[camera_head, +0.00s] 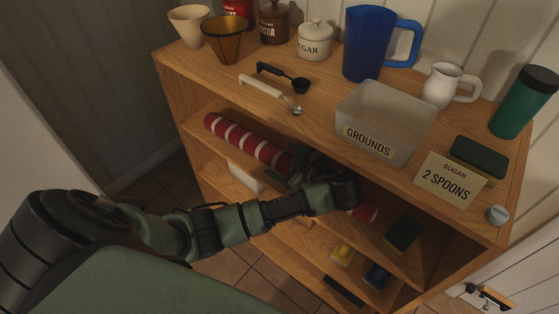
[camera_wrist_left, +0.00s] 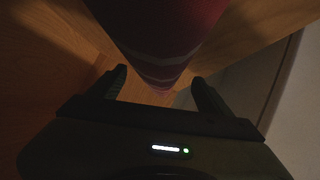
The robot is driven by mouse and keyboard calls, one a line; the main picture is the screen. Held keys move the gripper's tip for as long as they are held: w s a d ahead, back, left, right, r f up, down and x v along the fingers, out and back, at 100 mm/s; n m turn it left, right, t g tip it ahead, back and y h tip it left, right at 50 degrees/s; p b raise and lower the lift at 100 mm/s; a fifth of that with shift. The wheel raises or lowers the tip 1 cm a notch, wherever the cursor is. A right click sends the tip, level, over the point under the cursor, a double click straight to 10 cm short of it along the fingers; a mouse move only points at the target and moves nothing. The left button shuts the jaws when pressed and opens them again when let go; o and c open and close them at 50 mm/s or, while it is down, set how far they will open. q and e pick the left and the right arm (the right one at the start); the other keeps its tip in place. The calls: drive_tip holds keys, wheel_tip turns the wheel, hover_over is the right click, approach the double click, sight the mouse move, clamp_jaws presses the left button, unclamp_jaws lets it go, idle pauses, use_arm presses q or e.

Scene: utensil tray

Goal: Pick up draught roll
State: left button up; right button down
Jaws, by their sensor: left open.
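The draught roll (camera_head: 244,143) is a long red roll with white bands, lying along the shelf just below the top board. Its middle right part is hidden behind my left arm, and a red end (camera_head: 366,211) shows past my wrist. My left gripper (camera_head: 303,166) is at the roll inside the shelf opening; its fingertips are hard to make out there. In the left wrist view the roll (camera_wrist_left: 162,30) fills the upper middle, and my two fingers stand apart (camera_wrist_left: 160,88) on either side below it. I cannot tell whether they touch it.
The top board (camera_head: 215,75) is close above the gripper and bears a grounds bin (camera_head: 409,116), a blue jug (camera_head: 364,55) and a sugar label (camera_head: 449,181). A dark green block (camera_head: 402,234) lies right of the roll. A white box (camera_head: 245,178) is on the shelf below.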

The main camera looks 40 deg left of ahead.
use_arm(q)
drive_tip(key=shift+x, duration=0.95)
drive_tip(key=c, duration=1.7)
clamp_jaws()
drive_tip(key=shift+r, duration=0.15)
